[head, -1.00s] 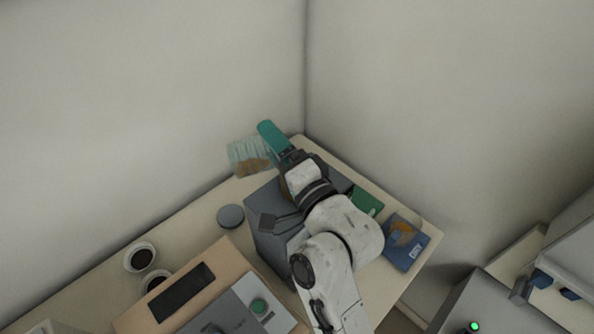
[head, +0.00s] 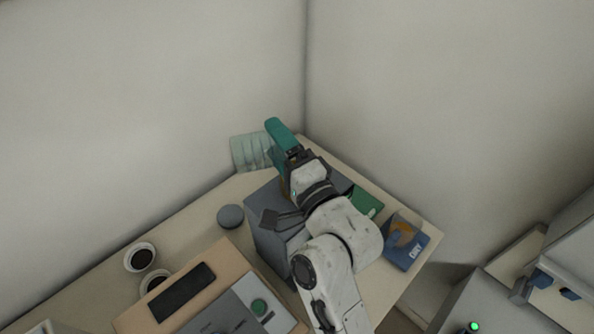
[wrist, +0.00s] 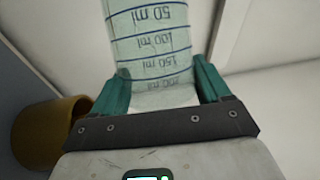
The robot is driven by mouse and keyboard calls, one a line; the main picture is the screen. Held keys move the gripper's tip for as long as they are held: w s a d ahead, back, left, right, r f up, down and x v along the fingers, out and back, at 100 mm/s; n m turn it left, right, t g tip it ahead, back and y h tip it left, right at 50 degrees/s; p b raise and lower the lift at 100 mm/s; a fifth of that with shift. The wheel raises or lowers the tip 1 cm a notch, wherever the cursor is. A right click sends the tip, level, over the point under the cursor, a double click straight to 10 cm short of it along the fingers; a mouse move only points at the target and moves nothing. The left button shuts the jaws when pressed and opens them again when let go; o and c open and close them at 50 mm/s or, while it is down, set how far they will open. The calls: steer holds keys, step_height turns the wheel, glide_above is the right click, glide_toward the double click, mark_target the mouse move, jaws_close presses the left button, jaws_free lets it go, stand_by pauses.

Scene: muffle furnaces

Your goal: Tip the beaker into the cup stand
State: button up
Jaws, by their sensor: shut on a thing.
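My gripper (head: 280,138) is shut on a clear, pale-green beaker (head: 249,153) at the back corner of the table. In the wrist view the beaker (wrist: 150,45) sits between the two teal fingers, its ml marks upside down. It looks tilted, and I see no brown filling in it. An ochre-brown round cup-like thing (wrist: 45,135) stands at the lower left of the wrist view, beside my gripper and apart from the beaker. I cannot tell whether it is the cup stand. In the head view my gripper and wrist mostly hide that spot.
A grey box (head: 268,240) stands under my wrist. A round grey lid-like disc (head: 230,216) lies left of it. Two white cups with dark insides (head: 140,257) stand farther left. A blue labelled box (head: 408,255) and a green item (head: 366,201) are on the right. Walls close in behind.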

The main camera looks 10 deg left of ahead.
stand_by(0.5)
steer(key=n, duration=0.1)
steer(key=a+n+g, duration=0.1)
steer(key=n, duration=0.1)
steer(key=shift+s+f+n, duration=0.2)
steer(key=shift+n, duration=0.1)
steer(key=shift+f+n, duration=0.15)
steer(key=shift+n, duration=0.25)
steer(key=n, duration=0.1)
steer(key=n+g, duration=0.1)
steer(key=a+f+n+h, duration=0.1)
steer(key=shift+s+n, duration=0.25)
steer(key=shift+n, duration=0.05)
steer(key=n, duration=0.1)
steer(key=f+n+h, duration=0.1)
steer(key=n+g, duration=0.1)
steer(key=shift+s+a+f+h, duration=0.15)
steer(key=shift+a+h, duration=0.1)
steer(key=shift+h, duration=0.15)
steer(key=shift+s+a+f+n+h, duration=0.1)
steer(key=shift+a+f+n+h, duration=0.2)
steer(key=shift+n, duration=0.6)
steer(key=shift+s+a+f+n+h, duration=0.15)
steer(key=shift+f+n+h, duration=0.25)
steer(key=shift+n, duration=0.5)
